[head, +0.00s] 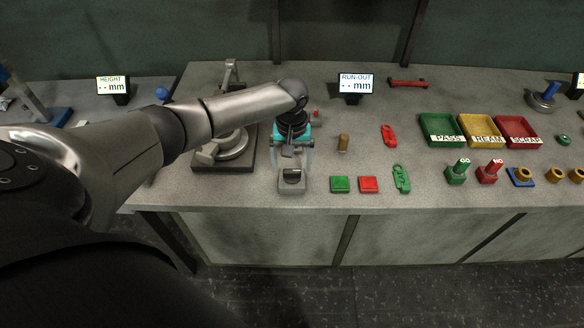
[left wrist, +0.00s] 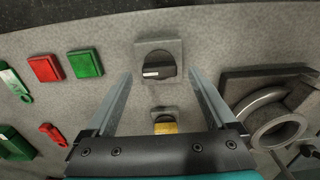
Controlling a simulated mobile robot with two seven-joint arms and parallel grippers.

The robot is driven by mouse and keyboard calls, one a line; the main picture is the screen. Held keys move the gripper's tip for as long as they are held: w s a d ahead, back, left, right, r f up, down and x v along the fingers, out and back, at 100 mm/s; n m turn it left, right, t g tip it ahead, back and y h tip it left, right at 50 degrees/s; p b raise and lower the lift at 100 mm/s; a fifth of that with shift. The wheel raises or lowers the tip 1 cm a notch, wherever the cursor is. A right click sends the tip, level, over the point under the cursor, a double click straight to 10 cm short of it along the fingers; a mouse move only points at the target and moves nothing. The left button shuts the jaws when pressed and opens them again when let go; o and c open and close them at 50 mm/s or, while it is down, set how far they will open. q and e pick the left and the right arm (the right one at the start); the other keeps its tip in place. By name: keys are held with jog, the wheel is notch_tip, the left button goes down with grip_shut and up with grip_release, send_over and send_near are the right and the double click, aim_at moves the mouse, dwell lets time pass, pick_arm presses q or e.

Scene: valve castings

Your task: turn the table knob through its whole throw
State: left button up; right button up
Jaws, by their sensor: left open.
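The table knob (head: 291,176) is a black round knob with a white mark, set on a grey square housing near the table's front edge. My left gripper (head: 294,165) points down over the knob. Its fingers are open and empty. In the left wrist view my left gripper (left wrist: 160,77) has one finger on either side of the knob, with a gap on both sides. I cannot tell how far the fingertips are above the housing. My right gripper is not in view.
A green block (head: 340,184) and a red block (head: 369,184) lie right of the knob. A grey fixture (head: 223,160) stands left of it. A yellow piece on a grey plate (left wrist: 165,126) sits beyond the knob. A brown peg (head: 343,142) stands behind the blocks.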

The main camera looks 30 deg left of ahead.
pick_arm(q)
jog(key=shift+f, duration=0.85)
jog(key=shift+c, duration=0.2)
jog(key=c, duration=1.3)
